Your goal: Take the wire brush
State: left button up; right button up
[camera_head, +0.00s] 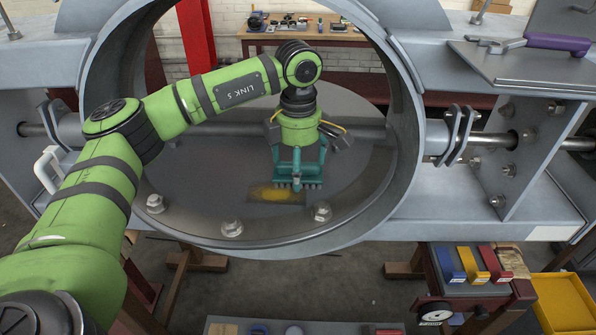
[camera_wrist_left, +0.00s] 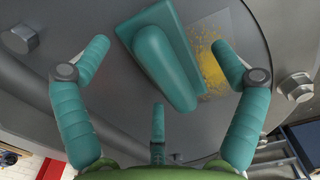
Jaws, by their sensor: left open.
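The wire brush (camera_head: 297,182) is a teal block with a raised grip; grey bristles show under it in the head view. It is at the edge of a yellow patch (camera_head: 275,195) on the grey disc (camera_head: 200,180) inside the large ring. In the left wrist view the brush grip (camera_wrist_left: 165,65) lies between the spread teal fingers of my left gripper (camera_wrist_left: 157,48), with gaps on both sides. In the head view my left gripper (camera_head: 298,163) is open, pointing down over the brush and hiding part of it. My right gripper is not in view.
The metal ring (camera_head: 405,120) surrounds my left forearm and gripper. Bolts (camera_head: 232,228) stand along the disc's near edge. A purple-handled tool (camera_head: 557,43) lies on a plate at upper right. Blue, yellow and red blocks (camera_head: 472,264) and a yellow bin (camera_head: 565,303) are at lower right.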

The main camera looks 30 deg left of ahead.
pick_arm(q)
jog(key=c, duration=1.3)
